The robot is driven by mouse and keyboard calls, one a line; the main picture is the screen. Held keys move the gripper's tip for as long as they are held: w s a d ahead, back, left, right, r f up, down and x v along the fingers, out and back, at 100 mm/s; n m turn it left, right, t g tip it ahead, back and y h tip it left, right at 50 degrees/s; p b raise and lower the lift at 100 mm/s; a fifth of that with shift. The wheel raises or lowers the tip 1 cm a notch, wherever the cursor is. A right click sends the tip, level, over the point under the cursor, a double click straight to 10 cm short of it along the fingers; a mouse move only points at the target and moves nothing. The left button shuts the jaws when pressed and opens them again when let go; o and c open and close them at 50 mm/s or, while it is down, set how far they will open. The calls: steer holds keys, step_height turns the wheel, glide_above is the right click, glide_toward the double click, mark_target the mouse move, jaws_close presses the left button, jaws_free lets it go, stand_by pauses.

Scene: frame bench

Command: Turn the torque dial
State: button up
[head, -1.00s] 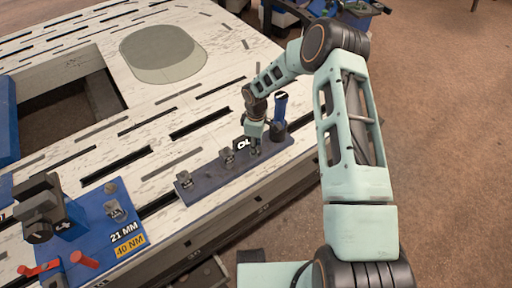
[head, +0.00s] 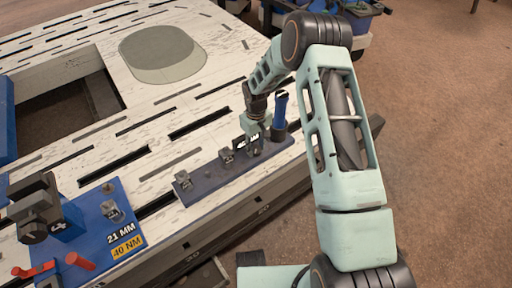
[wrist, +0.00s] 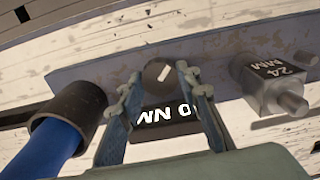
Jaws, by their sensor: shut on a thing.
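The torque dial (wrist: 160,73) is a dark round knob with a white mark, in the middle of the wrist view. My gripper (wrist: 162,92) has one finger on each side of the dial and is shut on it. A black display (wrist: 165,117) with white characters, seen upside down, lies between the fingers; part of it is covered. In the head view my gripper (head: 254,148) is down at the blue-grey rail (head: 215,175), and the arm hides the dial.
A blue-handled tool (head: 280,108) stands in a dark holder beside my gripper. A 24 MM socket (wrist: 268,85) is on the other side. A blue board (head: 85,225) carries the labels 21 MM and 40 NM (head: 127,247).

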mark_target(256, 149)
stand_by(0.3)
steer(key=o, duration=1.2)
steer(key=shift+c, duration=0.2)
step_height(256, 149, up, 12)
